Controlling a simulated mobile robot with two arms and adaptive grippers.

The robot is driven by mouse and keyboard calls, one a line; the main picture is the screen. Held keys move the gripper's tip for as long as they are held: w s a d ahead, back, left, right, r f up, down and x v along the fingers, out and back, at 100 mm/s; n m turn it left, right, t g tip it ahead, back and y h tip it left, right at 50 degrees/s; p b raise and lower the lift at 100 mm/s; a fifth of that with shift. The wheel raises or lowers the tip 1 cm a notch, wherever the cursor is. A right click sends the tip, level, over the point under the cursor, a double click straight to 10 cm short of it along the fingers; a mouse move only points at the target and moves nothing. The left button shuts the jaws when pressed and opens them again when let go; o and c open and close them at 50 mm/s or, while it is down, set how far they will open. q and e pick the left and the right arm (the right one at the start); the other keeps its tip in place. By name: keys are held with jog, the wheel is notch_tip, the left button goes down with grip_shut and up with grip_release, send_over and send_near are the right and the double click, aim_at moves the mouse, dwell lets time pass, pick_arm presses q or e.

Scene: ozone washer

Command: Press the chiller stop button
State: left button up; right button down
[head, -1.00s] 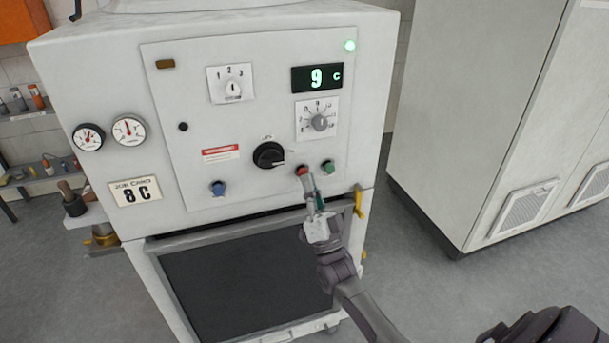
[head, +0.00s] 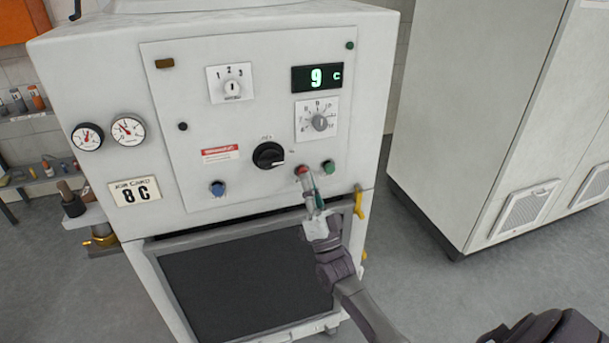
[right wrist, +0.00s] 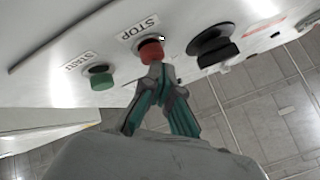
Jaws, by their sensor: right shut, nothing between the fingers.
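The chiller (head: 95,55) is a white cabinet with a control panel. Its red stop button (head: 301,170) sits low on the panel, left of the green start button (head: 328,167). In the right wrist view the red button (right wrist: 151,50) is under a STOP label (right wrist: 137,27), and the green button (right wrist: 101,80) is by a START label. My right gripper (head: 310,186) is shut and empty. Its fingertips (right wrist: 155,70) are at the red button and appear to touch it. The lamp (head: 350,45) at the panel's top right is dark. My left gripper is not in view.
A black rotary knob (head: 269,155) sits left of the red button, and a blue button (head: 218,188) farther left. The display (head: 317,78) reads 9 C; the job card (head: 135,192) reads 8 C. A yellow handle (head: 359,203) is at lower right. A grey cabinet (head: 480,110) stands right.

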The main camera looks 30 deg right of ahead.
jog(key=shift+s+a+p, duration=0.2)
jog(key=shift+s+p, duration=0.2)
jog(key=shift+s, duration=0.45)
jog(key=s+p, duration=0.1)
jog(key=s, duration=0.1)
jog(key=s+a+p, duration=0.1)
jog(key=s, duration=0.1)
jog(key=shift+s+a, duration=0.1)
jog(key=shift+s, duration=0.3)
dwell(0.4)
